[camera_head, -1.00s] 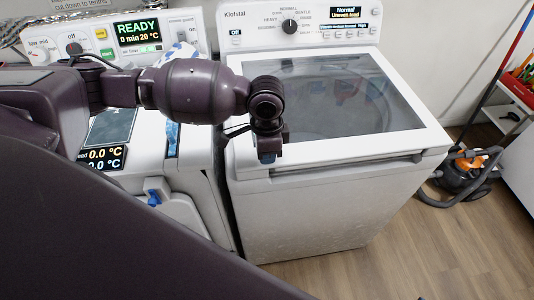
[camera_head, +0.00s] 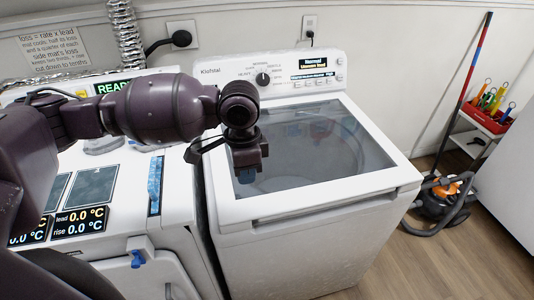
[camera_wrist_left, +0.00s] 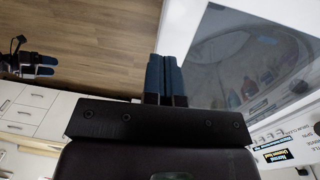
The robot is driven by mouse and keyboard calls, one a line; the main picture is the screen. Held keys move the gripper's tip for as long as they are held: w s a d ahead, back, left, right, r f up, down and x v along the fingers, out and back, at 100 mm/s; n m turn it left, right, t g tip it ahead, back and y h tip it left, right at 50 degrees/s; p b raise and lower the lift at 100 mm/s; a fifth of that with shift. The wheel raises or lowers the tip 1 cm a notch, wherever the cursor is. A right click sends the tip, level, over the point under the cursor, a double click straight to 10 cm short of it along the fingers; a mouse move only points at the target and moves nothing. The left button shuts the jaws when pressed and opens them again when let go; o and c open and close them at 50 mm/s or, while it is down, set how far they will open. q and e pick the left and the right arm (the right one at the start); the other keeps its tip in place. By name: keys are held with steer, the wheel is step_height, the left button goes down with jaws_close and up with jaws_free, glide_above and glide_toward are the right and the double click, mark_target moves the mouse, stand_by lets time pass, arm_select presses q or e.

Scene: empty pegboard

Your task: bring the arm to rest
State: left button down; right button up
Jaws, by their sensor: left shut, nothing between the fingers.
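My left gripper (camera_head: 247,174) hangs at the end of my purple left arm, above the left front part of the washer's glass lid. In the left wrist view its two blue fingers (camera_wrist_left: 165,78) lie side by side, shut with nothing between them. The left arm comes in from the left, over the dryer's top. My right gripper cannot be made out in the head view. In the left wrist view a dark hand-like shape with blue tips (camera_wrist_left: 28,64) shows at the left edge; I cannot tell what it is.
A white washer (camera_head: 300,212) with a closed glass lid stands in the middle. A white machine (camera_head: 177,222) with temperature displays stands left of it. An orange and black vacuum (camera_head: 443,200) is on the floor at right, near a white cart with a red tool tray (camera_head: 489,121).

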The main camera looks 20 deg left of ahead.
arm_select(q)
steer(key=s+d+f+n+t+h, duration=0.1)
steer(key=s+d+f+t+h, duration=0.25)
steer(key=s+d+f, duration=0.4)
steer(key=s+a+f+n+y, duration=0.2)
steer(key=s+a+f+n, duration=0.1)
steer(key=s+a+n, duration=0.3)
steer(key=s+a+f+n+y, duration=0.3)
steer(key=s+a+f+n, duration=0.1)
steer(key=s+a, duration=0.35)
steer(key=w+f+m+t, duration=0.1)
steer(key=w+f+t, duration=0.6)
steer(key=f, duration=0.3)
steer(key=shift+w+a+f+t+h, duration=0.3)
steer(key=shift+t+h, duration=0.15)
steer(key=shift+t, duration=0.4)
